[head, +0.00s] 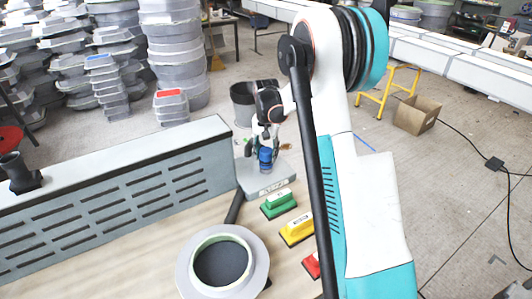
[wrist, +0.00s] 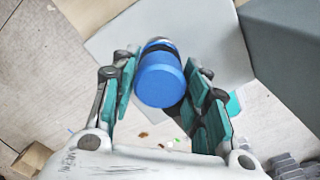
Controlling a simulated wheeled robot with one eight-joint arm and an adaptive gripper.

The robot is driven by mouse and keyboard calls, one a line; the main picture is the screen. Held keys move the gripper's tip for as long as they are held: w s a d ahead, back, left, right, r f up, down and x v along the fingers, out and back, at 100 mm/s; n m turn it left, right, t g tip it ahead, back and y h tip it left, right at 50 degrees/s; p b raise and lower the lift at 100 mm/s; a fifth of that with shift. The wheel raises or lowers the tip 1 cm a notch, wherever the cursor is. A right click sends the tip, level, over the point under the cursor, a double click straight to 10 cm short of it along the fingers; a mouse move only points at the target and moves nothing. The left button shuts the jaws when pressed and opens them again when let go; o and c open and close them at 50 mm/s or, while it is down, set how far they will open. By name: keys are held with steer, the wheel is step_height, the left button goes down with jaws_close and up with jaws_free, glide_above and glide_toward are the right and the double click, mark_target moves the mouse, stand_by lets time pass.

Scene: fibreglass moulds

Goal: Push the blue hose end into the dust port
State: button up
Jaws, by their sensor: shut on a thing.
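The blue hose end (head: 265,158) is a short blue cylinder above or at a light grey block (head: 270,180) at the bench's far end. My gripper (head: 264,150) is shut on it from above. In the wrist view the blue hose end (wrist: 160,82) sits between the two teal-padded fingers of my gripper (wrist: 163,88), its round face towards the camera. Whether it touches the grey block is unclear. A black flanged stub (head: 18,172), which looks like the dust port, stands on the slotted grey panel's top at far left, well apart from my gripper.
The slotted grey panel (head: 120,200) stands along the bench's left side. A dark tube (head: 235,208) lies beside it. Green (head: 278,204), yellow (head: 297,230) and red (head: 311,265) sanding blocks line the right. A round grey mould (head: 255,285) is in front.

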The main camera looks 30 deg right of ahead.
steer(key=shift+f+b, duration=0.55)
steer(key=shift+f, duration=0.05)
stand_by(0.8)
steer(key=o, duration=1.1)
steer(key=shift+c, duration=0.2)
steer(key=shift+r, duration=0.1)
step_height(320, 180, up, 12)
steer(key=shift+f, duration=0.1)
